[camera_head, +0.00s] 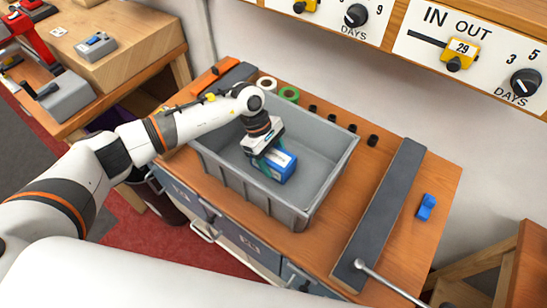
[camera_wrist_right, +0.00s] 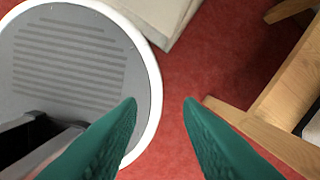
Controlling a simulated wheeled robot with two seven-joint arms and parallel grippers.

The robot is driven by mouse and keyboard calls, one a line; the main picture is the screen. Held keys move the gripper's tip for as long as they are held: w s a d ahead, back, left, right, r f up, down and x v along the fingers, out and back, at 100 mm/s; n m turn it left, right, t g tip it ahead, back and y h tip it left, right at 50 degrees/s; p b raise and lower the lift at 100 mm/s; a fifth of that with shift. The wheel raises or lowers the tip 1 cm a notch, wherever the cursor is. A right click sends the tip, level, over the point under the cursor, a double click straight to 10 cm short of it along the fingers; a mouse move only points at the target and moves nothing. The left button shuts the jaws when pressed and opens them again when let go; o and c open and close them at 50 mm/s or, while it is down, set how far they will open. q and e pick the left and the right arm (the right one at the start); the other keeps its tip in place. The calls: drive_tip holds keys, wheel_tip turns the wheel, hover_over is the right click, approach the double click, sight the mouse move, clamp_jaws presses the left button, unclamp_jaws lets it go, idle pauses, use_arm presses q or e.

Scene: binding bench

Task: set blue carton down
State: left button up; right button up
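The blue carton (camera_head: 276,168), blue with a white label on top, is inside the grey bin (camera_head: 290,213) on the wooden bench. My left gripper (camera_head: 268,157) reaches down over the bin with its green fingers around the carton, shut on it. I cannot tell whether the carton's underside touches the bin floor. My right gripper (camera_wrist_right: 162,105) shows in the right wrist view with its two green fingers apart and nothing between them, above the red floor.
A long grey bar (camera_head: 385,210) lies right of the bin, with a blue clip (camera_head: 426,207) beyond it. Tape rolls (camera_head: 289,94) and several small black pieces stand behind the bin. A panel with dials (camera_head: 470,50) hangs on the wall above.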

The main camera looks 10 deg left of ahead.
use_arm(q)
drive_tip(key=o, duration=0.3)
drive_tip(key=shift+r, duration=0.2)
drive_tip(key=b+v, duration=0.2)
drive_tip(key=v, duration=0.9)
drive_tip(key=shift+b, duration=0.35)
drive_tip(key=shift+a+r, duration=0.2)
drive_tip(key=shift+r, duration=0.3)
